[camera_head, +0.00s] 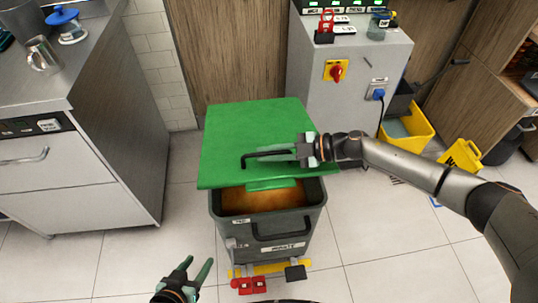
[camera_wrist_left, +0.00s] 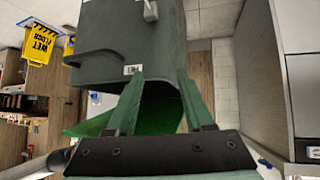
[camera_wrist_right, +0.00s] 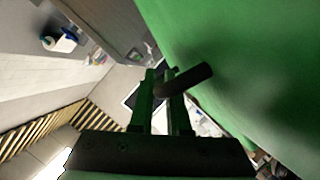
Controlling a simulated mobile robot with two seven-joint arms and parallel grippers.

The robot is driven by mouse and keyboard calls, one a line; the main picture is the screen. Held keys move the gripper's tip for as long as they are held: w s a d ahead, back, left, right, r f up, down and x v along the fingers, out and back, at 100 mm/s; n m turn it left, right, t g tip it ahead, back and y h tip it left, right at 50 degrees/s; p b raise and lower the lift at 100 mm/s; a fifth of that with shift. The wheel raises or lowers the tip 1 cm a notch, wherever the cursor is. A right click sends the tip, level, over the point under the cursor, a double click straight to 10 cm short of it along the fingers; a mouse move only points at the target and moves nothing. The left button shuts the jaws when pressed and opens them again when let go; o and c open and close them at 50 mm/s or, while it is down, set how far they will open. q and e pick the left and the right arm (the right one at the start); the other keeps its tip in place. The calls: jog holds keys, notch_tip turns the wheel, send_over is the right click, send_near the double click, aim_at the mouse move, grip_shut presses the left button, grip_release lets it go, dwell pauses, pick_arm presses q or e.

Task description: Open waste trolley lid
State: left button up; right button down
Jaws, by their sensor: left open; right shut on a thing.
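The waste trolley (camera_head: 268,225) is a dark grey bin standing on the floor. Its green lid (camera_head: 245,125) is partly raised and tilted, and orange-brown contents (camera_head: 255,198) show through the front gap. A black handle (camera_head: 262,157) is on the lid. My right gripper (camera_head: 292,152) is shut on this handle; the right wrist view shows the black bar (camera_wrist_right: 190,80) at the fingers, beside the green lid (camera_wrist_right: 240,70). My left gripper (camera_head: 190,268) is open and empty, low in front of the trolley to the left. The left wrist view shows the trolley body (camera_wrist_left: 130,40) past its fingers.
A grey cabinet (camera_head: 350,100) with a red switch stands behind the trolley on the right. A steel counter (camera_head: 90,110) is on the left. A yellow bucket (camera_head: 408,130) and yellow floor sign (camera_head: 462,156) stand at right. Tiled floor (camera_head: 400,240) is clear at front right.

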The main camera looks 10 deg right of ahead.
pick_arm(q)
jog(key=shift+n+y, duration=0.3)
jog(key=shift+y, duration=0.1)
jog(key=shift+s+a+r+p, duration=0.5)
jog(key=shift+a+r+p, duration=0.3)
jog(key=shift+p, duration=0.45)
jog(key=shift+s+a+r+p, duration=0.45)
jog(key=shift+a+r+p, duration=0.35)
jog(key=shift+p, duration=0.45)
pick_arm(e)
jog(key=w+r+m, duration=0.1)
jog(key=w+r, duration=0.6)
jog(key=r, duration=0.3)
jog(key=shift+r+g, duration=0.4)
jog(key=c, duration=1.2)
grip_release()
jog(key=shift+o, duration=0.2)
pick_arm(q)
jog(key=shift+f, duration=0.2)
pick_arm(e)
jog(key=v, duration=1.2)
jog(key=shift+d+r, duration=0.25)
jog(key=shift+r, duration=0.05)
jog(key=shift+a, duration=0.1)
